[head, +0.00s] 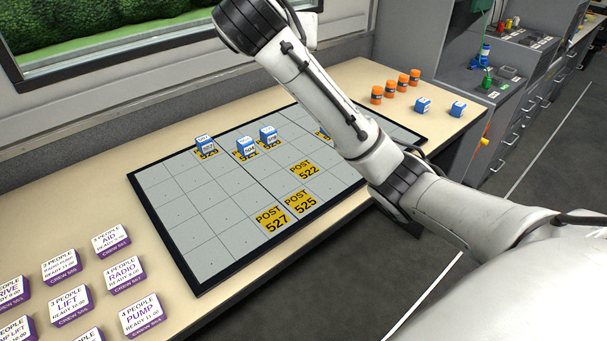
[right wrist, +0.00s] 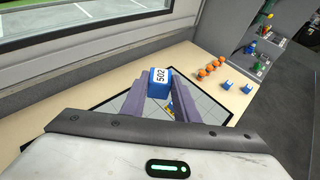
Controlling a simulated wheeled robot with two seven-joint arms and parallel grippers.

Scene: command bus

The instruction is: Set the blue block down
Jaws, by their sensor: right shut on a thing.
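My right gripper (right wrist: 160,92) is shut on a blue block (right wrist: 159,81) with a white label reading 502 in the right wrist view. The grey gridded board (head: 190,230) lies on the table, with yellow post labels 522 (head: 304,170), 525 (head: 300,203) and 527 (head: 271,219) uncovered. My left gripper is not in view.
Blue blocks stand on the board at left (head: 205,146), middle (head: 246,149) and right (head: 267,136); another is partly behind my arm. Two more (head: 423,105) (head: 458,109) stand right of orange cylinders (head: 390,90). White and purple crew blocks (head: 140,315) fill the near left. A window is behind.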

